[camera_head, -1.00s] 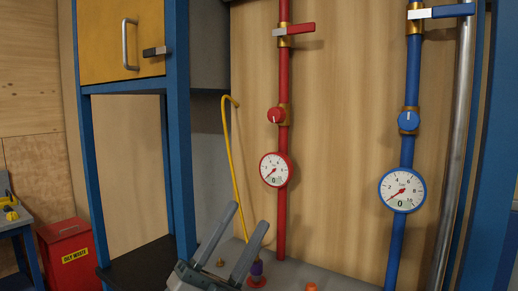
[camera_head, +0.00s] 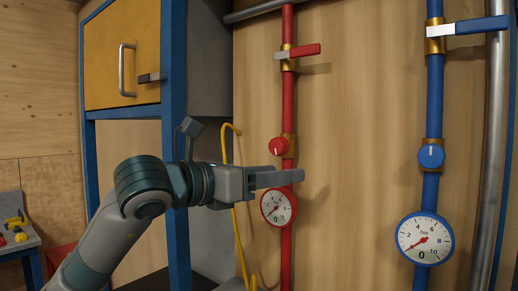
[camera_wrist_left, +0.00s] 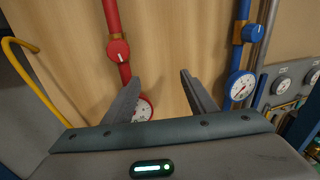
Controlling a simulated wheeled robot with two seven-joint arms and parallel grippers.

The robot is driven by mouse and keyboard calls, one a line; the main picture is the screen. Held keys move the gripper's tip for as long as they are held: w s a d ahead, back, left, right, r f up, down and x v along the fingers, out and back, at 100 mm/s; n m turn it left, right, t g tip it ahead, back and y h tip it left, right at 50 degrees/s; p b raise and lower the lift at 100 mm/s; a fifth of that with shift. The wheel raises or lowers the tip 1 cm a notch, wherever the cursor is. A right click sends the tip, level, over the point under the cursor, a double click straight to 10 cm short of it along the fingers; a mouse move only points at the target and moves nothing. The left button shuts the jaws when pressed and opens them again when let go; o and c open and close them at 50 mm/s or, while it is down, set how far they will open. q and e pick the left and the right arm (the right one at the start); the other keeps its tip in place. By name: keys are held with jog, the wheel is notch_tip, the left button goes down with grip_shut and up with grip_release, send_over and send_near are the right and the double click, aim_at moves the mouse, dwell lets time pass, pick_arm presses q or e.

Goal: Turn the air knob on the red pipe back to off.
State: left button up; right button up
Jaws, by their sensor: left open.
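The red pipe (camera_head: 287,108) runs vertically on the wooden wall and carries a round red knob (camera_head: 279,146) with a white mark tilted slightly left of vertical. Below the knob is a red-rimmed gauge (camera_head: 277,212), its needle pointing lower left. My left gripper (camera_head: 298,176) is open and empty, its fingers reaching across the pipe's image just below the knob and above the gauge. In the left wrist view the red knob (camera_wrist_left: 119,50) shows beyond the left fingertip, outside the gap between the fingers (camera_wrist_left: 160,77). My right gripper is not in view.
A red lever valve (camera_head: 300,51) sits higher on the pipe. A blue pipe (camera_head: 430,105) with its own knob (camera_head: 431,156) and gauge (camera_head: 425,239) stands to the right.

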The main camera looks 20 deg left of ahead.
aim_at(275, 147)
pick_arm(q)
jog(key=w+a+r+n+t+y, duration=0.1)
jog(key=a+r+n+t+y, duration=0.1)
jog(key=a+r+y, duration=0.1)
jog(key=shift+a+r, duration=0.65)
jog(key=shift+a, duration=0.45)
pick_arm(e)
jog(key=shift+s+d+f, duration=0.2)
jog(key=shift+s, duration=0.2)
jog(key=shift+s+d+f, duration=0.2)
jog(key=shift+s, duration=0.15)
pick_arm(q)
jog(key=shift+w, duration=0.2)
jog(key=p+x, duration=0.3)
jog(key=x, duration=0.1)
jog(key=shift+w+d+r, duration=0.15)
jog(key=shift+w, duration=0.2)
jog(key=x, duration=0.1)
jog(key=b+x, duration=0.1)
jog(key=shift+w+d+f+b, duration=0.15)
jog(key=shift+w+f+b, duration=0.15)
jog(key=shift+w, duration=0.05)
jog(key=shift+w+d+r, duration=0.1)
jog(key=shift+w+d, duration=0.1)
jog(key=shift+w, duration=0.45)
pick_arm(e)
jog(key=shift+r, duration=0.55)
pick_arm(q)
jog(key=shift+s, duration=0.1)
